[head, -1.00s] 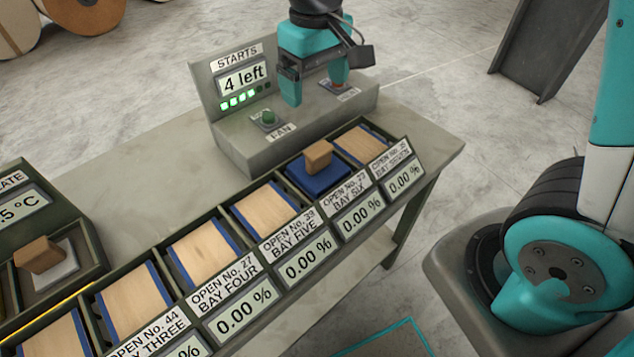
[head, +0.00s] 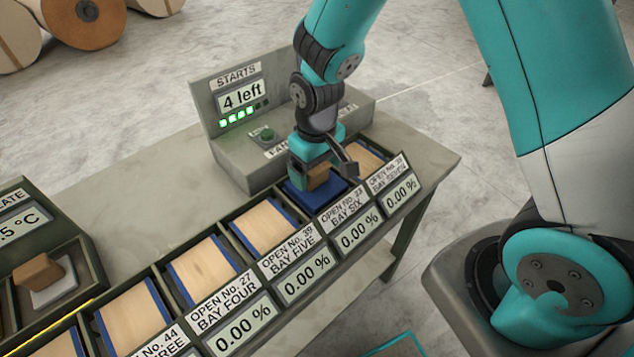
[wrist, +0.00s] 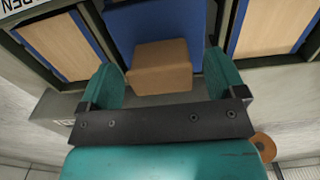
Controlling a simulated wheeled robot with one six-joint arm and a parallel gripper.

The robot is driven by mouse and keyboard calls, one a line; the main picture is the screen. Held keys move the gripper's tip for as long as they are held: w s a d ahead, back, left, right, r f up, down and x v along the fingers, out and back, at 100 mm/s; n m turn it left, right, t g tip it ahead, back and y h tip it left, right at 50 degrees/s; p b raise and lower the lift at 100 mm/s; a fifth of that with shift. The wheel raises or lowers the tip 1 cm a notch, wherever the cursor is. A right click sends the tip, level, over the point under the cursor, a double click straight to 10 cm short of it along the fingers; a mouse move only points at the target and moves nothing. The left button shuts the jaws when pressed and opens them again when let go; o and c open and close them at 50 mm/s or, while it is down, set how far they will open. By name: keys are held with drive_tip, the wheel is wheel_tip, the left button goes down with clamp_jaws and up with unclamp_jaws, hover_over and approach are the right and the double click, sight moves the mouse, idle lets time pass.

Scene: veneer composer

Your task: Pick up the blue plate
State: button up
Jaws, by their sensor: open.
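The blue plate (head: 328,196) lies in the bay labelled bay six, with a tan wooden block (head: 318,178) standing on it as a handle. In the wrist view the plate (wrist: 155,22) shows at the top and the block (wrist: 160,68) lies between the two teal fingers. My gripper (head: 316,172) is open, low over the bay, with a finger on each side of the block. In the wrist view my gripper (wrist: 165,82) shows gaps between fingers and block. Part of the block is hidden by a finger in the head view.
Neighbouring bays hold wooden sheets with blue edges, such as bay five (head: 263,226). A grey control box (head: 232,135) reading "4 left", with a green button (head: 267,134), stands just behind. Another block on a pale plate (head: 38,272) sits at the left.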

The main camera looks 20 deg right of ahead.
drive_tip(key=shift+f, duration=0.8)
drive_tip(key=c, duration=1.2)
drive_tip(key=shift+r, duration=0.1)
